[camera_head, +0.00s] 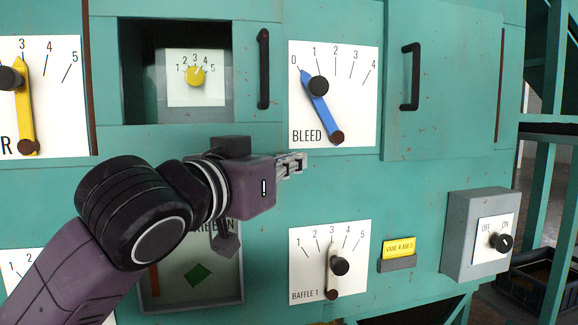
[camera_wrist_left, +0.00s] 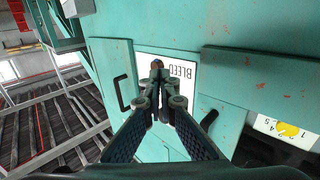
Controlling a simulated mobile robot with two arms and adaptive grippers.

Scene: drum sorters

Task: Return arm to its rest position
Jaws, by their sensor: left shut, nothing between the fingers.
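My left arm comes in from the lower left in the head view. Its gripper (camera_head: 292,164) is shut and empty, in front of the teal panel just below the BLEED dial (camera_head: 354,100). The fingertips point right and look apart from any knob. In the left wrist view the shut fingers (camera_wrist_left: 157,75) meet in front of the white BLEED plate (camera_wrist_left: 180,68). The blue BLEED lever (camera_head: 322,108) points at 0. The arm covers part of a framed window (camera_head: 190,294) with a green diamond. My right gripper is not in view.
Black handles (camera_head: 264,69) and (camera_head: 410,76) stick out from the panel doors. The BAFFLE 1 lever (camera_head: 333,268) stands near 3. A grey OFF/ON switch box (camera_head: 464,238) juts out at the right. A yellow tag (camera_head: 399,247) sits beside it. An open recess holds a small yellow dial (camera_head: 195,76).

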